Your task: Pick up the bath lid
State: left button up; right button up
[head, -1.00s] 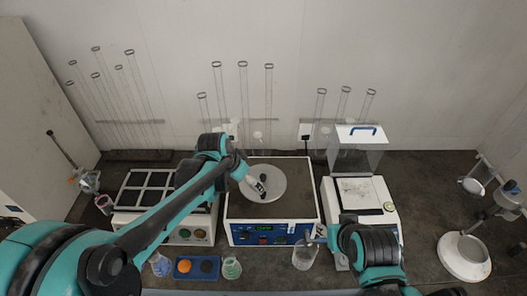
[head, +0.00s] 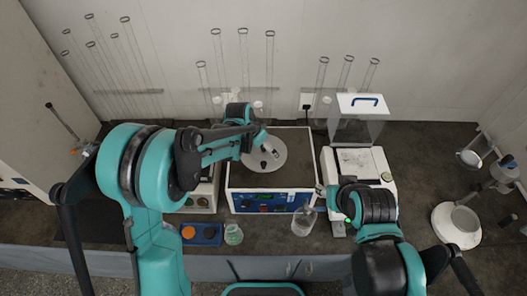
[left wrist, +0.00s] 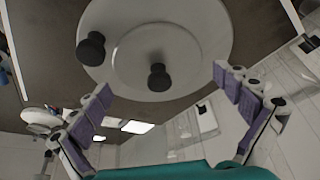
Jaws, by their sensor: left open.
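The bath lid (head: 258,164) is a round grey disc with small black knobs. It lies on top of the blue-fronted bath (head: 240,182). My left gripper (head: 274,152) is over the lid in the head view. In the left wrist view the lid (left wrist: 190,28) fills the upper middle, with two black knobs showing. One knob (left wrist: 158,77) lies between the open purple-padded fingers of the left gripper (left wrist: 163,84); the other knob (left wrist: 92,48) is further left. The fingers are apart from the knobs. My right gripper (head: 321,194) is by the bath's right front corner; its fingers are too small to judge.
A balance (head: 376,164) with a clear box stands to the right. Tall glass tubes (head: 270,75) stand behind.

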pick_arm(q)
jog(key=c, duration=1.3)
jog(key=shift+s+r, duration=0.1)
jog(key=shift+s, duration=0.2)
jog(key=c, duration=0.6)
jog(key=shift+s+a, duration=0.1)
grip_shut()
